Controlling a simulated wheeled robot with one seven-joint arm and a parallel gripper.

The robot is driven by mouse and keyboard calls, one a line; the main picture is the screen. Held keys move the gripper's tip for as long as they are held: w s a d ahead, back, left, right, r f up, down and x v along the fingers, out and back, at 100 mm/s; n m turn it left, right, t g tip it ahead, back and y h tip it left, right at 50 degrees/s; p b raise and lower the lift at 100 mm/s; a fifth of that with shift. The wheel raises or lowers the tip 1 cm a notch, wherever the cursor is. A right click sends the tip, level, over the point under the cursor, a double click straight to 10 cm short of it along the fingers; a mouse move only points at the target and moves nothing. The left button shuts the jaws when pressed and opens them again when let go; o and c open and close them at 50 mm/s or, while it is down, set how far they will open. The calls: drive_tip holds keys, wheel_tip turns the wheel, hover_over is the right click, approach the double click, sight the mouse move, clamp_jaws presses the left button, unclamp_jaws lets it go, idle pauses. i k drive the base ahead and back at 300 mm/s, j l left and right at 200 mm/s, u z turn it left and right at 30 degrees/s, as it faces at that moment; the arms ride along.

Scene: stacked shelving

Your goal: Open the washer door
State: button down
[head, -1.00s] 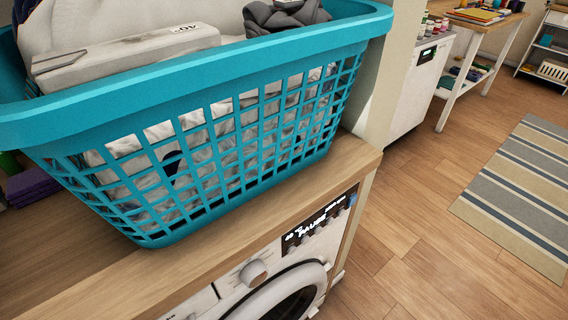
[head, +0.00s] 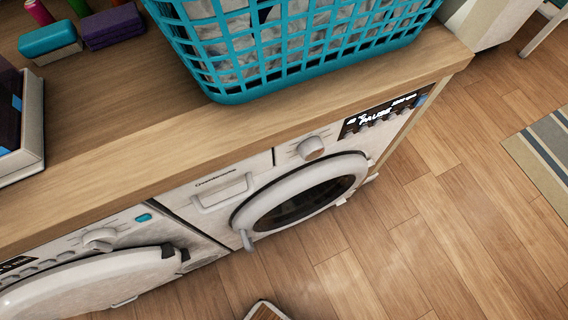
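The white washer (head: 222,197) under the wooden counter has a lit display (head: 382,117) reading "PAUSE" and a round dial (head: 311,148). Its round door (head: 300,203) has a white ring and dark glass and looks shut. A small pale handle (head: 247,240) sticks out at the ring's lower left. A second white front-loader (head: 98,239) stands to its left, with a round door (head: 95,285) cut off by the frame's lower left. A dark latch-like piece shows at that door's right edge. My gripper is not in view.
A teal laundry basket (head: 300,50) stands on the wooden counter (head: 110,150) above the washer. Boxes and bottles sit at the counter's left. The wood floor (head: 420,220) before the washer is mostly clear. A small flat object (head: 266,311), unclear, shows at the bottom edge. A striped rug (head: 545,150) lies right.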

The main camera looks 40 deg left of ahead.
sight(298, 196)
drive_tip(key=l+u, duration=0.15)
drive_tip(key=u, duration=0.2)
drive_tip(key=l+u, duration=0.2)
drive_tip(key=u, duration=0.2)
drive_tip(key=l+u, duration=0.15)
drive_tip(key=u, duration=0.2)
drive_tip(key=k+u, duration=0.1)
drive_tip(key=u, duration=0.85)
